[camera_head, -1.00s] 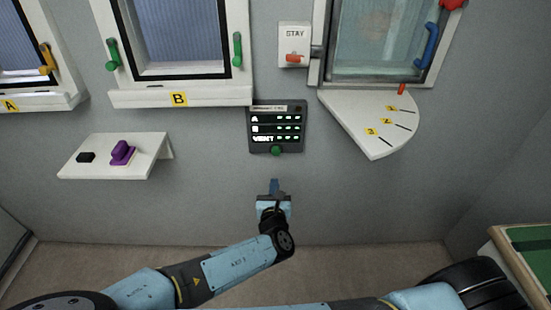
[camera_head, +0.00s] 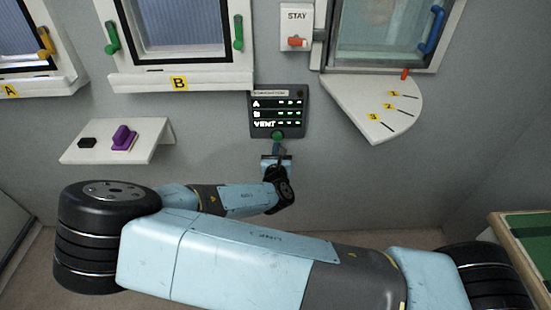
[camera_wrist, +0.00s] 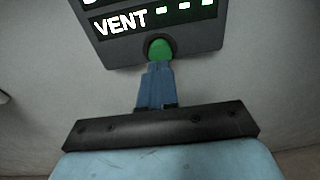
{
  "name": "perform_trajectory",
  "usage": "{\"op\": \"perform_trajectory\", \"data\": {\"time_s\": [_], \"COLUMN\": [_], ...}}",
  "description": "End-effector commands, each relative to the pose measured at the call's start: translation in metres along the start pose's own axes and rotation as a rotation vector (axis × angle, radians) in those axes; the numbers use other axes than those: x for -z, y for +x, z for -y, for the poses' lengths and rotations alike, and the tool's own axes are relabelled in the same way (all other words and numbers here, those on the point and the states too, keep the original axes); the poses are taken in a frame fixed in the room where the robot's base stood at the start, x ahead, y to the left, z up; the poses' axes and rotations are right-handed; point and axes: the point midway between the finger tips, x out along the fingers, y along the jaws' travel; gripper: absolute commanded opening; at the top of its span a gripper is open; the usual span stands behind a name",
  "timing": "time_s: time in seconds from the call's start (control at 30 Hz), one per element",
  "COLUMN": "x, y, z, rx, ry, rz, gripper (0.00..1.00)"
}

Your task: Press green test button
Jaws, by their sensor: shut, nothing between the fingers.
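The green test button (camera_head: 277,135) is a round knob at the bottom of a dark wall panel (camera_head: 257,120) with rows A, B and VENT and small green lights. It also shows in the wrist view (camera_wrist: 159,47), just beyond my fingertips. My gripper (camera_head: 276,146) is shut and empty, with its blue fingers pointing at the button from below. In the wrist view the fingertips (camera_wrist: 157,66) overlap the button's lower edge. I cannot tell whether they touch it.
A white shelf (camera_head: 150,146) with a purple object (camera_head: 124,138) and a black piece (camera_head: 87,143) is at left. A numbered quadrant ledge (camera_head: 372,108) juts out at right. Window B (camera_head: 180,40) and a STAY switch (camera_head: 296,30) are above.

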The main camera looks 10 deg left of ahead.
Motion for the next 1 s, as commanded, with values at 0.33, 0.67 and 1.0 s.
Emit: {"op": "perform_trajectory", "data": {"time_s": [0.33,0.67,1.0], "x": [0.000,0.000,-0.001], "y": [0.031,0.033,0.052], "z": [0.000,0.000,0.000], "rx": [0.001,0.000,0.000], "ry": [0.000,0.000,0.000], "rz": [-0.001,-0.001,0.001], "gripper": [0.00,0.00,0.00]}}
